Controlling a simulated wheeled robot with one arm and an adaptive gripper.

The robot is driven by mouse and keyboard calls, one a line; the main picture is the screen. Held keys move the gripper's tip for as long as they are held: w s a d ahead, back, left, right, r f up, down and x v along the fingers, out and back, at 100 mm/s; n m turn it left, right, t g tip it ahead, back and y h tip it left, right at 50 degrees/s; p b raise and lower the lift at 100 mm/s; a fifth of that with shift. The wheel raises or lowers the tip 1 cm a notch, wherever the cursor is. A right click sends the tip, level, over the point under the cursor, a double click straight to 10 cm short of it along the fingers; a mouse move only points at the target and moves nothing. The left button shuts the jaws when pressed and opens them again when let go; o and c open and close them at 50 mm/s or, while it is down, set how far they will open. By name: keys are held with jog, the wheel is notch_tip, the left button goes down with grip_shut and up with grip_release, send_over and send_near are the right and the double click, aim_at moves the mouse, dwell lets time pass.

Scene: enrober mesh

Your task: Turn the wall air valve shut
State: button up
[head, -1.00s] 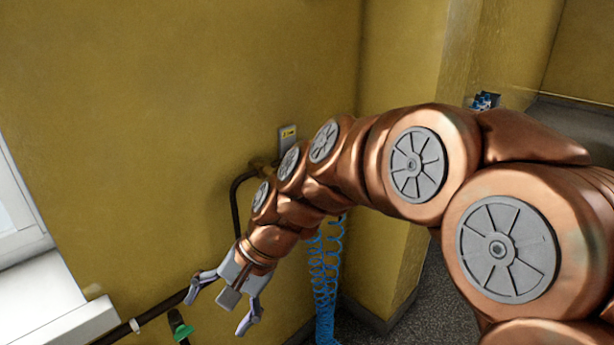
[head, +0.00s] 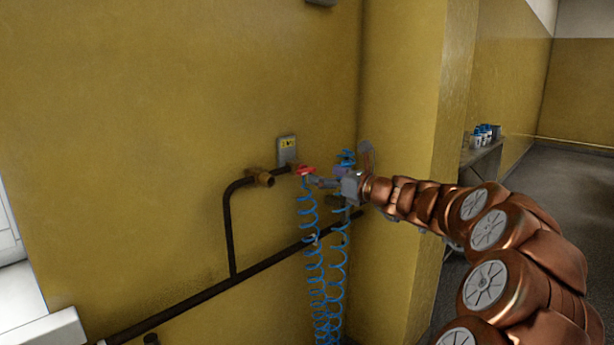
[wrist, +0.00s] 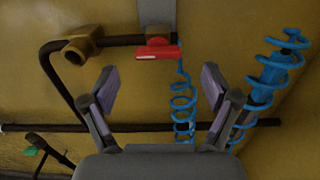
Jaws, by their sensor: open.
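A valve with a red handle (head: 304,170) sits on the dark wall pipe, just right of a brass fitting (head: 261,178). In the wrist view the red handle (wrist: 158,51) is ahead of the jaws and lies roughly in line with the pipe. My gripper (head: 325,187) is just right of the red handle in the head view. In the wrist view my gripper (wrist: 160,87) is open and empty, with its two fingers spread and the handle beyond and between them, apart from both. A second valve with a green handle (wrist: 33,139) is at lower left.
Blue coiled hoses (head: 315,260) hang below the red valve, close under my gripper; one also shows at right in the wrist view (wrist: 270,80). A small grey box (head: 286,149) is on the wall above. A wall corner stands close right.

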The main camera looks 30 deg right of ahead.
aim_at(309, 170)
jog(key=x, duration=0.6)
jog(key=shift+w+a+b, duration=0.2)
jog(key=shift+b, duration=0.2)
jog(key=c, duration=1.2)
